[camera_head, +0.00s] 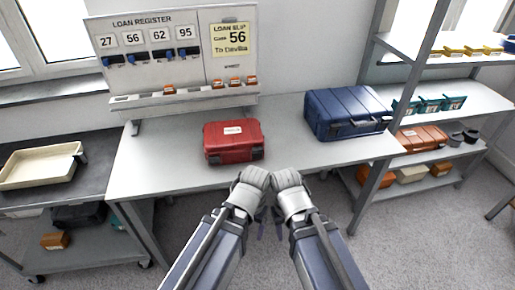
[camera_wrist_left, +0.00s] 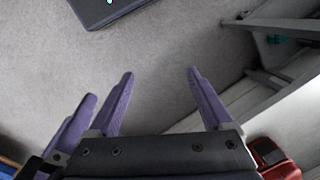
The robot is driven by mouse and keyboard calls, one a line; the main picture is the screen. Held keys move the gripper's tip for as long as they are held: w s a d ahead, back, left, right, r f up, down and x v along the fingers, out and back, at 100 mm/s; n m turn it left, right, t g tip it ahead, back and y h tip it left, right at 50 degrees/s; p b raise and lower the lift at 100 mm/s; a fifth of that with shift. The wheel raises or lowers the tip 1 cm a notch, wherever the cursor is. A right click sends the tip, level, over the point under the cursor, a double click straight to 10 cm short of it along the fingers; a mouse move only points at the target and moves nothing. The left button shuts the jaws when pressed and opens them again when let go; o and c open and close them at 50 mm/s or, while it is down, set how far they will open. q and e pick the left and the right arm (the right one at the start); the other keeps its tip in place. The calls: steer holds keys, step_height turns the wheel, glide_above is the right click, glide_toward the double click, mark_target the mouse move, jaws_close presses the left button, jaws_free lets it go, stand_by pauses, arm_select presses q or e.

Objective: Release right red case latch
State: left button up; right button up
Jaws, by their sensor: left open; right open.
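The red case (camera_head: 233,141) lies closed on the white table, with a pale label on its lid. Its front carries a dark latch at each end; the right latch (camera_head: 257,153) is small, and whether it is fastened cannot be told. The case also shows at the lower right edge of the left wrist view (camera_wrist_left: 286,170). My left gripper (camera_wrist_left: 161,72) is open and empty, with its purple fingers apart. My right gripper (camera_head: 278,226) is open and empty. Both grippers are below and in front of the table edge, close together and apart from the case; the wrists partly hide their fingers.
A larger blue case (camera_head: 347,112) stands right of the red case. A beige tray (camera_head: 40,166) is at left, and shelves (camera_head: 450,98) are at right. The table between the cases is clear.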

arm_select(q)
steer(key=w+d+r+n+p, duration=0.1)
steer(key=w+r+p, duration=0.1)
steer(key=w, duration=0.6)
steer(key=w+d+r+n+p, duration=0.1)
steer(key=w+r+n+p, duration=0.15)
steer(key=w, duration=0.45)
step_height(320, 180, up, 4)
steer(key=n+h+p, duration=0.1)
steer(key=n+p, duration=0.2)
steer(key=p, duration=0.1)
glide_above(258, 150)
steer(key=shift+w+r, duration=0.1)
steer(key=shift+w, duration=0.25)
steer(key=shift+s+f, duration=0.1)
steer(key=shift+f, duration=0.15)
step_height(258, 150, down, 8)
steer(key=b, duration=0.8)
steer(key=shift+r, duration=0.25)
steer(key=shift+r, duration=0.1)
steer(key=shift+s, duration=0.1)
jaws_close()
